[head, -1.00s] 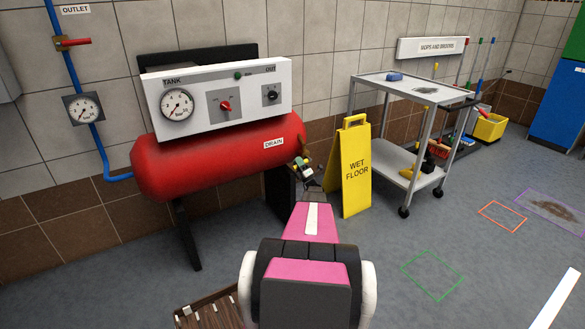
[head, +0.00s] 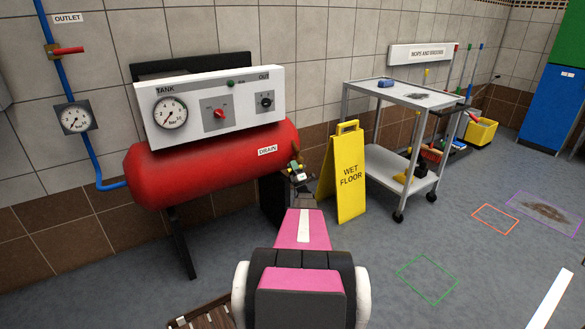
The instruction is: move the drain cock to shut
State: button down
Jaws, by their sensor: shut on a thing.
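The drain cock (head: 296,166) is at the right end of the red tank (head: 200,170), by the DRAIN label (head: 267,151). Only a small brass and yellow part of it shows; my gripper and arm cover the rest. My gripper (head: 298,174) is at the cock, with its dark jaws shut on it. The jaw tips are small and partly hidden, so the handle's angle cannot be told.
A yellow wet floor sign (head: 349,178) stands close to the right of my gripper. A grey trolley (head: 408,95) is behind it. A wooden slatted thing (head: 205,315) lies low at the left.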

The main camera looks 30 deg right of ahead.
jog(key=c, duration=0.9)
grip_release()
jog(key=shift+c, duration=0.2)
jog(key=shift+s, duration=0.1)
jog(key=v, duration=1)
jog(key=shift+s+f, duration=0.2)
jog(key=shift+f, duration=0.05)
